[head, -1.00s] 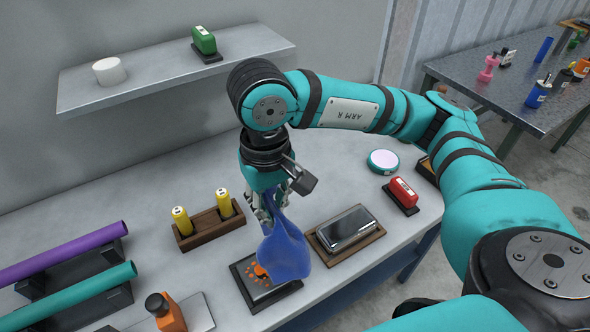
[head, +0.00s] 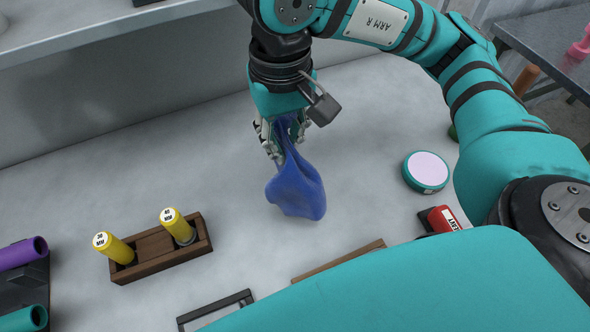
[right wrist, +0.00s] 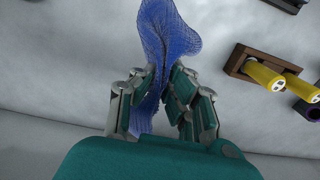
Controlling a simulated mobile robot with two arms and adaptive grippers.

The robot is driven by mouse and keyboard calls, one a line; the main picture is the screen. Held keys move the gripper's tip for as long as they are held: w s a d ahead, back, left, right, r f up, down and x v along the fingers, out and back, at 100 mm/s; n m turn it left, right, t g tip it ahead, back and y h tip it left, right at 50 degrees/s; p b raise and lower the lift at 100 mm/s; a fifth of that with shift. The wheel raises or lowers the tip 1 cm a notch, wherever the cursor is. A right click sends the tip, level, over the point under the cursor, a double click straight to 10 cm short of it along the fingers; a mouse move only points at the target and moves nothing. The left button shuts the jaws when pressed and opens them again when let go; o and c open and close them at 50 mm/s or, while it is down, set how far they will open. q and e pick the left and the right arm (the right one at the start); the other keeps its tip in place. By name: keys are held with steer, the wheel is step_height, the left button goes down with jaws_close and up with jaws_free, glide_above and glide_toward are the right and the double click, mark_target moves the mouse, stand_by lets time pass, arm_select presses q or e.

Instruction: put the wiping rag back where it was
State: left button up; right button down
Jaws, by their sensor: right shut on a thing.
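The wiping rag (head: 298,190) is a blue cloth hanging from my right gripper (head: 282,140) in the head view. The gripper points down and is shut on the rag's upper end. The rag hangs above or against the grey workbench (head: 215,140); I cannot tell whether its lower end touches. In the right wrist view the rag (right wrist: 165,50) shows between the fingers of my right gripper (right wrist: 160,95) and spreads beyond them. My left gripper is not in view.
A wooden holder (head: 150,245) with two yellow cylinders stands left of the rag. A round teal tin (head: 427,171) and a red item (head: 441,219) lie to the right. Purple (head: 22,252) and teal (head: 25,318) tubes sit at left. The shelf (head: 100,45) is behind. My arm covers the front bench.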

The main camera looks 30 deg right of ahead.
steer(key=shift+w+d+f+n, duration=0.65)
steer(key=shift+w+d+n, duration=2.75)
steer(key=shift+d+n, duration=1.2)
steer(key=shift+n, duration=0.3)
steer(key=s+a+f, duration=0.1)
steer(key=f, duration=0.1)
steer(key=a+f, duration=0.1)
steer(key=f, duration=0.1)
steer(key=s+a+f, duration=0.1)
steer(key=a+f, duration=0.1)
steer(key=shift+s, duration=0.35)
steer(key=s+a, duration=0.1)
steer(key=a, duration=0.1)
steer(key=s+a+f, duration=0.1)
steer(key=s+a, duration=0.1)
steer(key=s+a+f, duration=0.4)
steer(key=a, duration=0.1)
steer(key=shift+s, duration=0.1)
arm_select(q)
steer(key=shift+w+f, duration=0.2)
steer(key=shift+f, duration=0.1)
